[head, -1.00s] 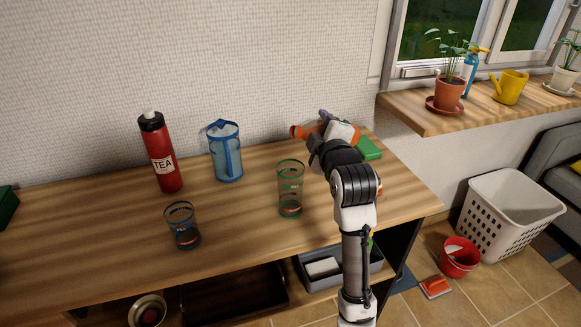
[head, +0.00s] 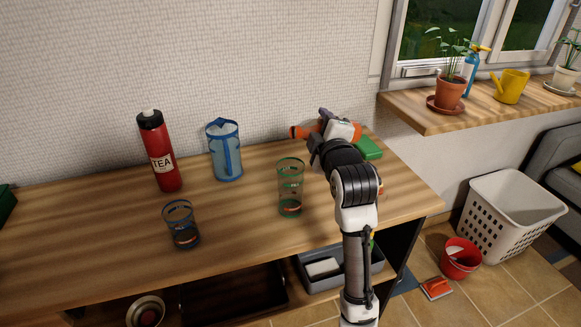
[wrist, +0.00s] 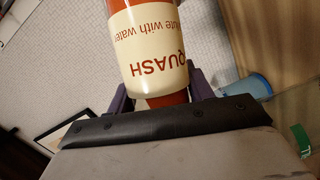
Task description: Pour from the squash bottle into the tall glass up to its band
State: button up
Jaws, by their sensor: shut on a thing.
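My gripper (head: 327,120) is shut on the squash bottle (head: 299,132), above the back right of the wooden counter. The orange bottle lies tipped well over, its end pointing left. In the wrist view the bottle (wrist: 155,50) shows a cream label reading part of "SQUASH" between my purple fingers. The tall glass (head: 290,187), with green bands, stands upright in front of and below the bottle's left end. Something reddish shows low in it; I cannot tell whether it is liquid or a marking. No stream is visible. My wrist hides part of the bottle.
A blue jug (head: 226,152) and a red tea flask (head: 160,155) stand left of the tall glass. A shorter blue-rimmed glass (head: 181,225) is at the front left. A green block (head: 369,149) lies behind my wrist. The counter (head: 240,220) between the glasses is clear.

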jog(key=shift+f+n+t+b, duration=0.3)
jog(key=shift+f+n+b, duration=0.4)
jog(key=shift+f+b, duration=1.2)
jog(key=shift+r+n+b, duration=0.4)
jog(key=shift+r+b, duration=0.55)
dwell(1.3)
